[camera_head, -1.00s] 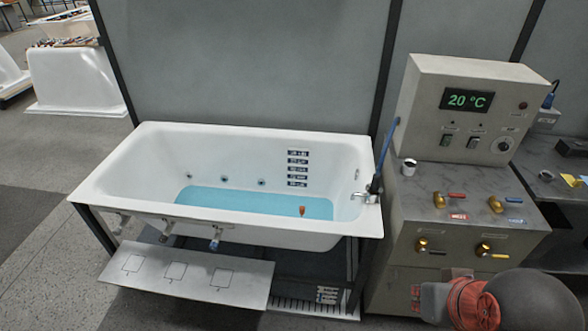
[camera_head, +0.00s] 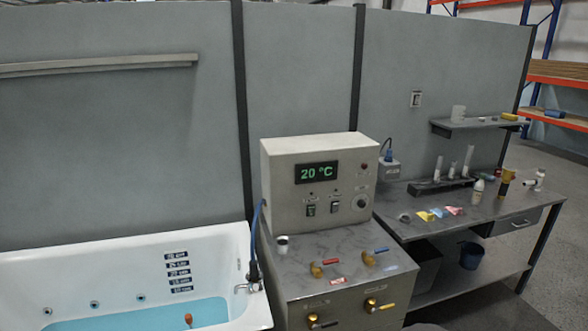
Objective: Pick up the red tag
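A small red or pinkish tag (camera_head: 454,210) lies flat on the dark grey workbench (camera_head: 487,215) on the right side of the view. A blue tag (camera_head: 437,212) and a yellow tag (camera_head: 425,216) lie just to its left. Another small red-and-white label (camera_head: 338,281) is on the top of the valve cabinet, by the taps. My gripper is not in view. Only a dark rounded piece, perhaps my arm, shows at the bottom edge.
The valve cabinet (camera_head: 300,262) with a control box (camera_head: 288,196) stands between the bathtub (camera_head: 100,256) and the workbench. A tube rack (camera_head: 428,187), a white bottle (camera_head: 478,187) and a yellow-topped tool (camera_head: 506,182) stand behind the tags. Grey floor is open at the far right.

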